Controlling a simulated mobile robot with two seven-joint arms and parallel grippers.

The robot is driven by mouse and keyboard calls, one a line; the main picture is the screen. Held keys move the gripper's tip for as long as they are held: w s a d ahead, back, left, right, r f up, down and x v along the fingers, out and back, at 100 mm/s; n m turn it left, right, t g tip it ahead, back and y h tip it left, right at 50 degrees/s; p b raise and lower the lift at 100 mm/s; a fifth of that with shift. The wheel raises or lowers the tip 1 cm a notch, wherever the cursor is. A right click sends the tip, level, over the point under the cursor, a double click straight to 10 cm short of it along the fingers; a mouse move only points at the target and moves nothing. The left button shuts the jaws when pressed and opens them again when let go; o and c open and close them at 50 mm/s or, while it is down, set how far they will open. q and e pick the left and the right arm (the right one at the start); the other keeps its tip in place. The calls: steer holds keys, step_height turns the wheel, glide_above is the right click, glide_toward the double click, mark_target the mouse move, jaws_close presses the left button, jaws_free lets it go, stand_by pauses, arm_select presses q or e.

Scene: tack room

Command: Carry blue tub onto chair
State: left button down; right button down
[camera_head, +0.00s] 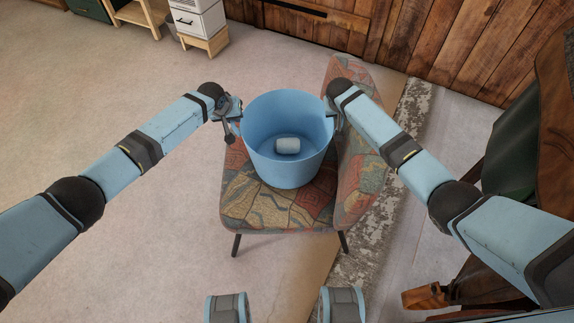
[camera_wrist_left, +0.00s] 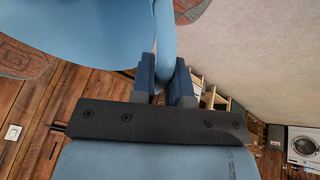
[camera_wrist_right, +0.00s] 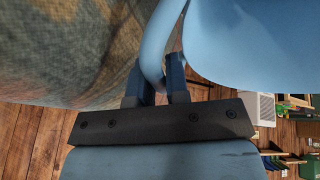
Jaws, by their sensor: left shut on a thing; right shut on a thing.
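The blue tub (camera_head: 290,172) is upright over the seat of the chair (camera_head: 245,205), which has a patterned cover. I cannot tell whether the tub's bottom touches the seat. A small pale cylinder (camera_head: 288,146) lies inside the tub. My left gripper (camera_head: 238,112) is shut on the tub's left side, and the left wrist view shows its fingers (camera_wrist_left: 166,82) around the blue wall or handle. My right gripper (camera_head: 331,108) is shut on the tub's right side, and the right wrist view shows its fingers (camera_wrist_right: 158,82) on the blue edge.
The chair's backrest (camera_head: 360,180) rises right of the tub, close to my right arm. A wooden wall (camera_head: 480,45) stands behind. A white drawer unit (camera_head: 197,22) is at the back left. Brown and dark green gear (camera_head: 510,150) is at the right. The left floor is clear.

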arm_select(q)
steer(key=shift+f+b, duration=0.55)
steer(key=shift+f, duration=0.2)
arm_select(e)
steer(key=shift+w+d+f, duration=0.1)
steer(key=shift+f, duration=0.6)
arm_select(q)
steer(key=c, duration=1.2)
jaws_free()
steer(key=shift+s+r, duration=0.1)
steer(key=shift+s, duration=0.05)
arm_select(e)
steer(key=c, duration=1.2)
jaws_free()
arm_select(q)
steer(key=shift+o, duration=0.4)
arm_select(e)
steer(key=shift+o, duration=0.5)
